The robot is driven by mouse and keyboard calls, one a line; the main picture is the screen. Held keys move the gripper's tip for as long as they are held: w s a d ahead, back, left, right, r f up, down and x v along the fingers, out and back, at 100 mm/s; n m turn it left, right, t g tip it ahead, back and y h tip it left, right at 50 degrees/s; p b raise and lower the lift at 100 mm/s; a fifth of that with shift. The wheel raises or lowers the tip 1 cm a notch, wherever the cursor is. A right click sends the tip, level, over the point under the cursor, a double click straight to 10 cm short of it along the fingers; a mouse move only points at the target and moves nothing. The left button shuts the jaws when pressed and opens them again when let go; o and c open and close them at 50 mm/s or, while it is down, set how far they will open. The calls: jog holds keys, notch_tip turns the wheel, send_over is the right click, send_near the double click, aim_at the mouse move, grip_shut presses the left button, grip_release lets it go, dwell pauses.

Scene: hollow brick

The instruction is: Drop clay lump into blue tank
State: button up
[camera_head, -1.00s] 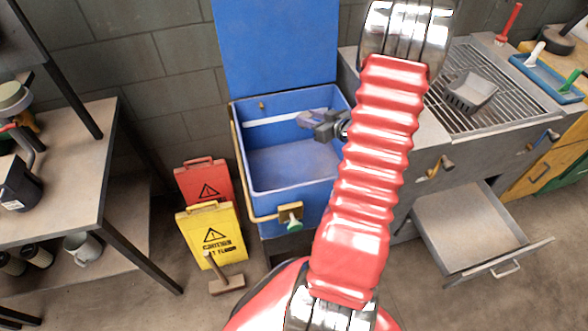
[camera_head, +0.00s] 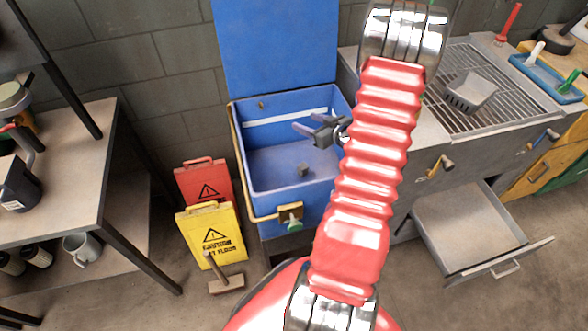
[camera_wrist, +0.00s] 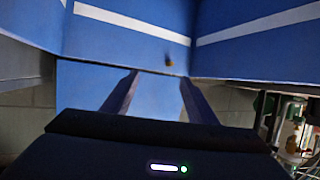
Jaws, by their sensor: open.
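The blue tank (camera_head: 290,180) stands open in the middle of the head view, with its blue lid (camera_head: 275,50) upright behind it. A small grey lump (camera_head: 304,170), which looks like the clay lump, shows inside the tank below my gripper and apart from it; I cannot tell if it touches the floor. My gripper (camera_head: 309,126) is over the tank, its fingers open and empty. In the wrist view the two fingers (camera_wrist: 158,98) are spread with nothing between them, and the tank's blue walls (camera_wrist: 125,40) with white stripes lie beyond.
Red (camera_head: 205,182) and yellow (camera_head: 212,236) caution signs stand left of the tank. A workbench (camera_head: 60,160) is at the left. A grill counter (camera_head: 440,125) with a grey basket (camera_head: 471,92) is at the right, with an open drawer (camera_head: 470,225) below.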

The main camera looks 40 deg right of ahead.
jog(key=shift+s, duration=0.1)
jog(key=v, duration=1.3)
jog(key=shift+s, duration=0.3)
jog(key=shift+a+r, duration=0.1)
dwell(0.4)
